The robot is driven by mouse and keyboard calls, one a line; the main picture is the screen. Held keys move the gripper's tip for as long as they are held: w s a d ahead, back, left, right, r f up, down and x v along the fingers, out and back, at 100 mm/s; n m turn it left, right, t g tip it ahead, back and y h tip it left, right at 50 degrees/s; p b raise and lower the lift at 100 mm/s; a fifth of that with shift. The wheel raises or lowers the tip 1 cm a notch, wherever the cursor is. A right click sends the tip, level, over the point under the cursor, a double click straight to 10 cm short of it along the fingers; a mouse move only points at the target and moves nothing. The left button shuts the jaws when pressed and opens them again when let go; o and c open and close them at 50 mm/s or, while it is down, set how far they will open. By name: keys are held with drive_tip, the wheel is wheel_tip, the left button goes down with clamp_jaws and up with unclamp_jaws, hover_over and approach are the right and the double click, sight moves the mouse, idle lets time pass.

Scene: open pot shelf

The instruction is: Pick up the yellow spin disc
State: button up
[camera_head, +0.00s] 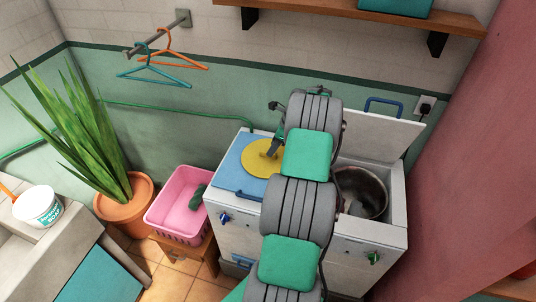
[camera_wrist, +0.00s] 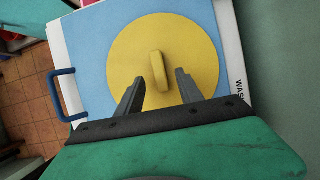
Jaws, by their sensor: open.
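The yellow spin disc (camera_head: 258,157) lies flat on the closed blue lid of the washer's left side. In the wrist view the disc (camera_wrist: 200,45) shows a raised yellow handle (camera_wrist: 157,71) at its middle. My gripper (camera_wrist: 168,82) is open, its two dark fingers pointing at the handle, one on each side of its near end. Whether the fingers touch the disc cannot be told. In the head view my gripper (camera_head: 270,150) is over the disc, and my arm hides the disc's right edge.
The blue lid (camera_head: 232,172) has a blue handle at its front. Right of it is an open metal drum (camera_head: 360,192) with its lid (camera_head: 375,135) raised. A pink basket (camera_head: 178,212) stands to the left, beside a potted plant (camera_head: 125,205). A shelf (camera_head: 370,15) is above.

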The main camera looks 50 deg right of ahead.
sight(254, 159)
drive_tip(key=x, duration=0.3)
drive_tip(key=shift+w+a+f+p, duration=0.1)
drive_tip(key=shift+w+f+p, duration=0.1)
drive_tip(key=shift+p, duration=0.1)
drive_tip(key=shift+r, duration=0.1)
clamp_jaws()
